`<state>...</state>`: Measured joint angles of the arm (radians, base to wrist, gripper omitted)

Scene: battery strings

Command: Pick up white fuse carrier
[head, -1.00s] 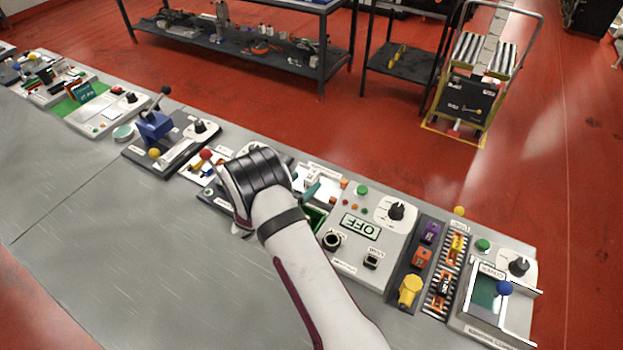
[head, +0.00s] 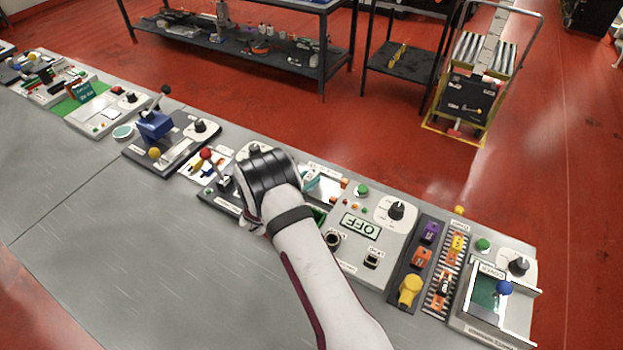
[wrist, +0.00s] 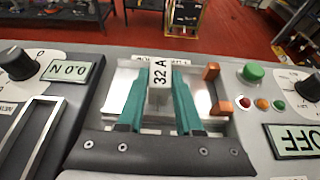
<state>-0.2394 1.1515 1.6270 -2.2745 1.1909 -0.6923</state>
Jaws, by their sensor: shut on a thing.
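The white fuse carrier (wrist: 160,84) is labelled "32 A" and stands between my gripper's two teal fingers in the wrist view. My gripper (wrist: 160,78) is shut on it. The pale fuse panel (wrist: 205,95) with copper-coloured blocks (wrist: 211,72) lies around and behind it. The fingers hide the carrier's lower part, and I cannot tell whether it touches the panel. In the head view my black wrist covers most of the gripper; a teal finger (head: 311,181) shows at its right.
An "OFF" panel (head: 360,226) with a green button (head: 361,190) and black knob (head: 397,211) stands close on the right. The grey bench front (head: 130,260) is clear.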

